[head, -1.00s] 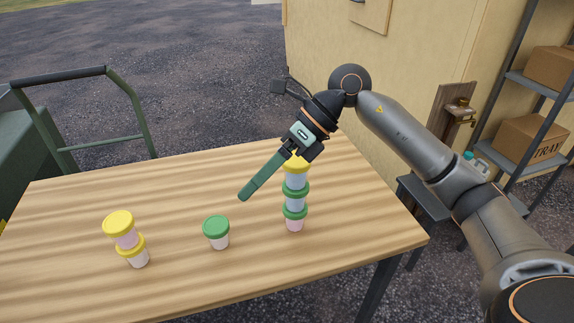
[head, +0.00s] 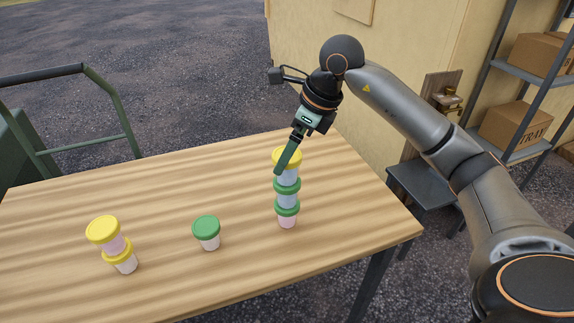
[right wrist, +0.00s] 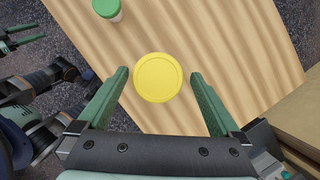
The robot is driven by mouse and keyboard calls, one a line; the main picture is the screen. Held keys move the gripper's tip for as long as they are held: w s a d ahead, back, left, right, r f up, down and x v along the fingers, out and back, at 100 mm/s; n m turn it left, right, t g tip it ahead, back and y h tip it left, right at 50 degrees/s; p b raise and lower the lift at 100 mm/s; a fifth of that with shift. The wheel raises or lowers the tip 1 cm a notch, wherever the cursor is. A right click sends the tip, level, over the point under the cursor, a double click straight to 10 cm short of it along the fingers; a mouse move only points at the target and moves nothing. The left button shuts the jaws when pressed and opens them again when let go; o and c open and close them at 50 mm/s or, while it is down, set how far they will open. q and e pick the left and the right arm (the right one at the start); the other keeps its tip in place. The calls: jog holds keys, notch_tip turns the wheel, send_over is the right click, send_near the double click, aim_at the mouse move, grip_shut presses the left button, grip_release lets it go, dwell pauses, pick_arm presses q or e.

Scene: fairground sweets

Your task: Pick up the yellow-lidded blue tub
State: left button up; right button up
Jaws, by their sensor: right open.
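The yellow-lidded blue tub (head: 289,174) is the top of an upright stack of three on the right part of the table. Its pale blue body is partly hidden by a finger of my right gripper (head: 281,169). In the right wrist view its round yellow lid (right wrist: 158,77) lies between the two green fingers of my right gripper (right wrist: 160,80), with a gap on each side. The right gripper is open and holds nothing. At the left edge of the right wrist view, my left gripper (right wrist: 24,35) shows with its fingers apart and empty.
Under the tub are a green-lidded blue tub (head: 286,198) and a green-lidded pink tub (head: 287,220). A single green-lidded tub (head: 208,233) stands left of the stack. Two yellow-lidded tubs (head: 112,242) are stacked farther left. The wooden table (head: 180,195) is otherwise clear.

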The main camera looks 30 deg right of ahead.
aim_at(289, 177)
jog(key=x, duration=0.4)
jog(key=shift+a+f, duration=0.2)
jog(key=c, duration=1.3)
jog(key=shift+r, duration=0.1)
